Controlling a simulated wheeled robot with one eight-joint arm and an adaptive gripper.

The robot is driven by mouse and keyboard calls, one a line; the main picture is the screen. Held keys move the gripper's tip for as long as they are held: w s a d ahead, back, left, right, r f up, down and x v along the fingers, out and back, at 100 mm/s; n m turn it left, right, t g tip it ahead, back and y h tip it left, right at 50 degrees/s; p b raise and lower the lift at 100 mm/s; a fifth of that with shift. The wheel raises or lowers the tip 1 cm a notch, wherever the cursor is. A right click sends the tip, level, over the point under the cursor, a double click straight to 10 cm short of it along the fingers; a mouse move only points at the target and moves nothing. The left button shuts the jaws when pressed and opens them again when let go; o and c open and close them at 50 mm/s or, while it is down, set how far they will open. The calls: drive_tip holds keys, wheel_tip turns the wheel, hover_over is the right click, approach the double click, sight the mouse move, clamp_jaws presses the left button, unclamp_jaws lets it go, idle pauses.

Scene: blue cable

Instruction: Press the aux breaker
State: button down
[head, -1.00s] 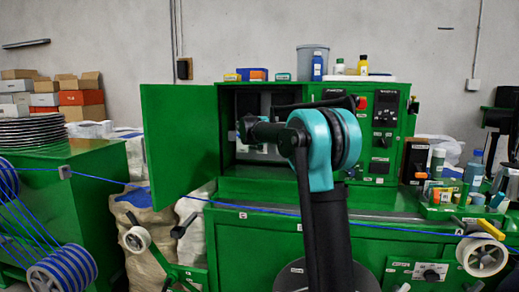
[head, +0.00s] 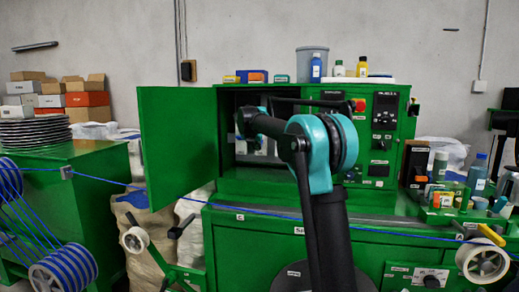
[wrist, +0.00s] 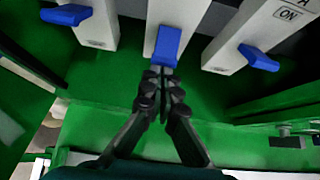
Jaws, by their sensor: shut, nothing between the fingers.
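In the wrist view there are three white breakers with blue levers: a left lever (wrist: 66,15), a middle lever (wrist: 167,43) and a right lever (wrist: 258,57). The right breaker carries an "ON" label; which one is aux cannot be read. My gripper (wrist: 164,76) is shut and empty, its fingertips at the lower end of the middle lever, touching it or very close. In the head view my arm reaches into the open green cabinet (head: 225,178); my gripper and the breakers are hidden or too small to tell there.
The cabinet door (head: 178,150) stands open on the left. A control panel (head: 384,125) with a red knob is to the right of the opening. A blue cable (head: 270,212) runs across the front. Bottles and a grey bin (head: 312,62) stand on top. Green walls border the breakers closely.

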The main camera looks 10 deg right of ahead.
drive_tip(key=shift+a+r, duration=0.1)
drive_tip(key=shift+r, duration=0.05)
wheel_tip(320, 180, up, 2)
drive_tip(key=shift+r, duration=0.2)
idle(0.4)
drive_tip(key=shift+r, duration=0.65)
